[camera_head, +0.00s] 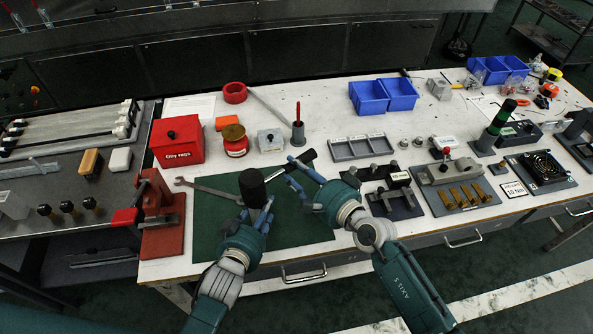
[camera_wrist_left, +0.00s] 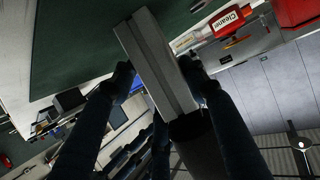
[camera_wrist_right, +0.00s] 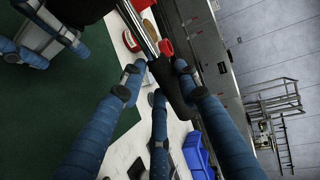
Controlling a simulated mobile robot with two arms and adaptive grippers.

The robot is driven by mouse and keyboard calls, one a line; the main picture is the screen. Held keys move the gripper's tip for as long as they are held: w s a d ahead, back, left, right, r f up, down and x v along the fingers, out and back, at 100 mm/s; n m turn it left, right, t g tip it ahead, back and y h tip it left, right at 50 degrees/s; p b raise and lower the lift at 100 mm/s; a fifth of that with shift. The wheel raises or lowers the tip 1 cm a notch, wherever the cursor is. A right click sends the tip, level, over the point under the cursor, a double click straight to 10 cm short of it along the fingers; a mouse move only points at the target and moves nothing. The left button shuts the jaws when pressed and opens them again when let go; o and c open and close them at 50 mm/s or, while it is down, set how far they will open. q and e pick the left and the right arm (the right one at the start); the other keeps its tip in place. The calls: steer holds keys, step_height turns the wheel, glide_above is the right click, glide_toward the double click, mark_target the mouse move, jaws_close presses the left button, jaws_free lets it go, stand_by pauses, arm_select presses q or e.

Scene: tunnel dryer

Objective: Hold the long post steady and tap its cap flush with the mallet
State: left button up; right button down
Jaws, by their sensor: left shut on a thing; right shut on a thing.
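My left gripper (camera_head: 258,216) is shut on the long post, a grey metal profile that shows in the left wrist view (camera_wrist_left: 152,58), over the green mat (camera_head: 212,228). A black mallet head (camera_head: 252,188) stands over the post's top end in the head view and hides it. I cannot tell the cap apart, nor whether the head touches it. My right gripper (camera_head: 293,171) is shut on the mallet's black grip, which also shows in the right wrist view (camera_wrist_right: 172,88) with a metal shaft (camera_wrist_right: 136,22). The right gripper is just right of the left one.
A wrench (camera_head: 208,189) lies at the mat's left edge. A red rag box (camera_head: 178,141), a red vise-like fixture (camera_head: 160,215) and a red-handled tool in a holder (camera_head: 298,130) stand around. Grey fixtures (camera_head: 382,188) fill the right. White bench shows between them.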

steer(key=shift+w+r, duration=0.1)
steer(key=shift+r, duration=0.3)
steer(key=shift+f, duration=0.1)
steer(key=shift+f, duration=0.95)
steer(key=shift+r, duration=1.05)
steer(key=shift+f, duration=0.1)
